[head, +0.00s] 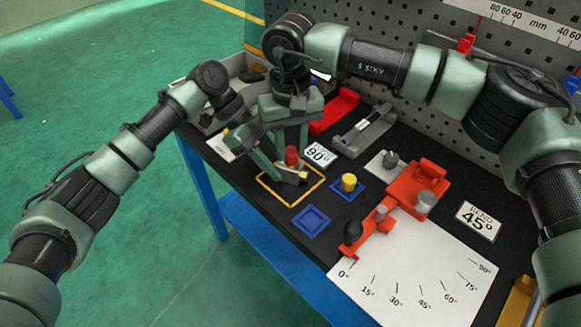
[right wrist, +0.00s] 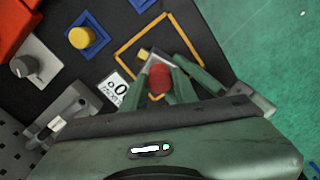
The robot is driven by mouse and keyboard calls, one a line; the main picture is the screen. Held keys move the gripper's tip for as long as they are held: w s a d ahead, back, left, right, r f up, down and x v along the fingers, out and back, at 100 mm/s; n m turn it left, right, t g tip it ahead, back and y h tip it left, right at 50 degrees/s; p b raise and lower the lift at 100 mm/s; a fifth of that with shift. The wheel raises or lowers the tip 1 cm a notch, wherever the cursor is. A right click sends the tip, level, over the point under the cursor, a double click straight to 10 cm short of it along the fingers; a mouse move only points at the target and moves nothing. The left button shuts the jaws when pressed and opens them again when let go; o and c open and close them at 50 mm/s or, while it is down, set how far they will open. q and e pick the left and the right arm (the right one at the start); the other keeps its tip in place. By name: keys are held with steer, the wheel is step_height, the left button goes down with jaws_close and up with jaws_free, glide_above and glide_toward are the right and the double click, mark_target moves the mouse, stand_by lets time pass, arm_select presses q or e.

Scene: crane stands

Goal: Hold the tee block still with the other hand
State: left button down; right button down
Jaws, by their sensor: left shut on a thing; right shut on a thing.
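The tee block (head: 302,177) is a small, mostly hidden piece with a brass-coloured end, inside a yellow square outline (head: 308,194) on the dark bench. Its brass-coloured end also shows in the right wrist view (right wrist: 143,54). A red round piece (head: 291,154) stands on top of it and also shows in the right wrist view (right wrist: 159,77). My left gripper (head: 283,174) comes in low from the left and is shut on the tee block. My right gripper (head: 291,150) comes down from above and is shut on the red piece. The fingers hide most of the block.
A yellow cylinder (head: 348,181) stands in a blue holder, beside an empty blue square tray (head: 297,222). A red bending fixture (head: 413,188) and a white angle plate (head: 425,285) lie to the right. A pegboard (head: 400,22) rises behind. Both arms are close together.

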steer(key=n, duration=0.4)
steer(key=shift+r+n, duration=0.15)
steer(key=shift+n, duration=0.25)
steer(key=c, duration=1)
jaws_free()
steer(key=shift+c, duration=0.9)
